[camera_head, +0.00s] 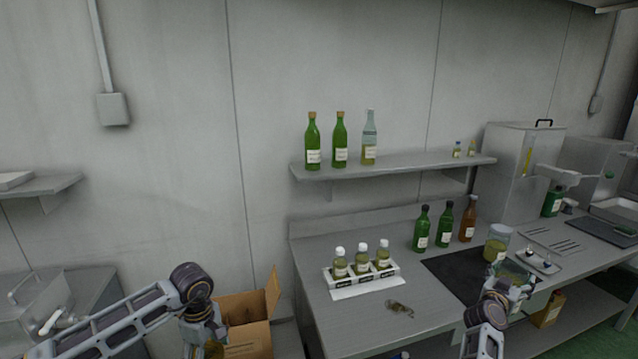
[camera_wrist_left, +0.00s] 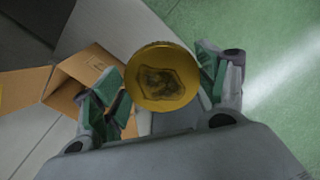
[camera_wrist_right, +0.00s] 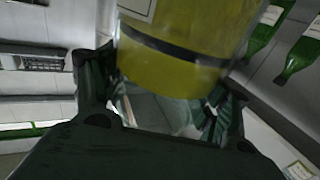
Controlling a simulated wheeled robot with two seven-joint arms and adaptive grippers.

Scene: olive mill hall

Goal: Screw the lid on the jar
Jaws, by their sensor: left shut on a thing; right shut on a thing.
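The jar (camera_head: 496,246) is clear glass with yellow-green content and no lid on it. It stands upright at the right of the bench, over or beside the dark mat; I cannot tell whether it touches the surface. My right gripper (camera_head: 513,278) is shut on it; in the right wrist view the jar (camera_wrist_right: 180,65) fills the space between the fingers. My left gripper (camera_wrist_left: 162,95) is shut on the round gold lid (camera_wrist_left: 162,78), whose face with a dark emblem shows in the left wrist view. In the head view this gripper is low at the left, over the cardboard box, with the lid mostly hidden.
A white rack (camera_head: 364,286) with several small bottles stands on the bench (camera_head: 345,316). A dark clump (camera_head: 399,308) lies in front of it. Green bottles (camera_head: 422,230) and a brown one (camera_head: 467,219) stand behind the mat (camera_head: 453,272). A small tray (camera_head: 539,262) is right of the jar. An open cardboard box (camera_head: 246,325) is below left.

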